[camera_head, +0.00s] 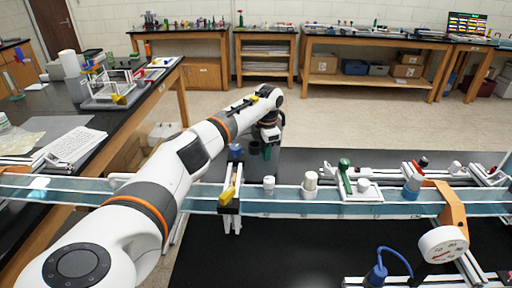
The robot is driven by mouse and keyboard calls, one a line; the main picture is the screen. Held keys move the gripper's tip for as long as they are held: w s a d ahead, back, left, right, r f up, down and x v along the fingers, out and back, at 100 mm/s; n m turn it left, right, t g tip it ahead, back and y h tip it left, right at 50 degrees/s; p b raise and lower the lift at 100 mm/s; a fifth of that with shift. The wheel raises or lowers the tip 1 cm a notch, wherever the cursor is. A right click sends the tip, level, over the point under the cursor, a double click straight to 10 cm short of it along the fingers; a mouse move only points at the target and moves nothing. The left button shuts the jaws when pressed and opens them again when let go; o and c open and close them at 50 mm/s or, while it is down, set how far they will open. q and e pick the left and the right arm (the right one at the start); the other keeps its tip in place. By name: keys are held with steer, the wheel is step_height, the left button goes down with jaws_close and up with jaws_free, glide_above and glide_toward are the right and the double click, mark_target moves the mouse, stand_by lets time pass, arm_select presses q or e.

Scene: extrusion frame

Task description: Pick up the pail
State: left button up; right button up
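My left gripper (266,148) points down at the far side of the blue-grey rail, above the black table top. A small dark green shape shows at its fingertips. It is too small to tell whether this is a finger or a thing between them, or whether the fingers are open. I cannot make out a clear pail. A small blue item (236,151) stands just left of the gripper. A blue item with a thin curved loop (377,274) stands at the bottom right, well away from the gripper. My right gripper is not in view.
A long blue-grey rail (400,208) crosses the table, with a yellow-topped clamp (229,197), white cylinders (310,183) and a green-handled part (345,176) along it. A round gauge (443,244) stands at right. The black surface (270,260) in front of the rail is largely clear.

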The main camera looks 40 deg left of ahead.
arm_select(q)
jaws_close()
steer(key=shift+r, duration=0.1)
steer(key=shift+w+r, duration=0.1)
stand_by(0.3)
